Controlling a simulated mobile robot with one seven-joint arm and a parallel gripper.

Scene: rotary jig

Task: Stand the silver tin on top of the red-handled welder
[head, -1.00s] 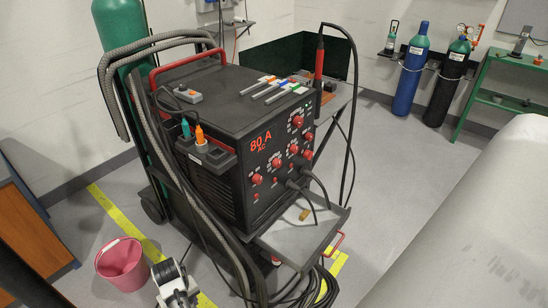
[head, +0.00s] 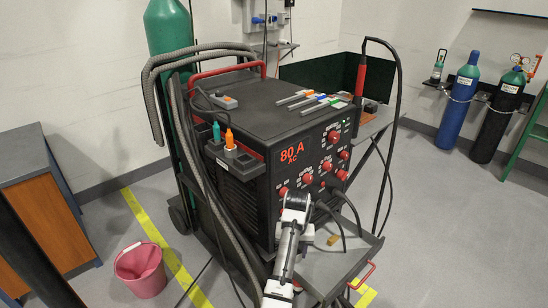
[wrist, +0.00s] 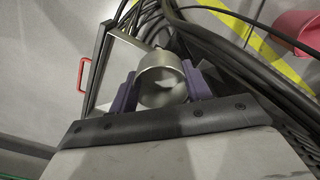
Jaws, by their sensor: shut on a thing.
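The silver tin (wrist: 161,82) is in the wrist view, between the two purple fingers of my gripper (wrist: 162,86), which is shut on it. Its round open end faces the camera. The welder (head: 268,112) stands in the middle of the head view, a dark box with a red handle (head: 228,69) at the rear of its top. My white arm rises in front of the welder's lower front. I cannot make out the tin or my fingers in the head view.
The welder's top carries a small grey box (head: 224,101) and several coloured-ended rods (head: 314,101); its middle and front left are bare. Hoses and a green cylinder (head: 168,40) stand at the left. A front tray (head: 335,270), cables and a pink bucket (head: 140,268) lie lower down.

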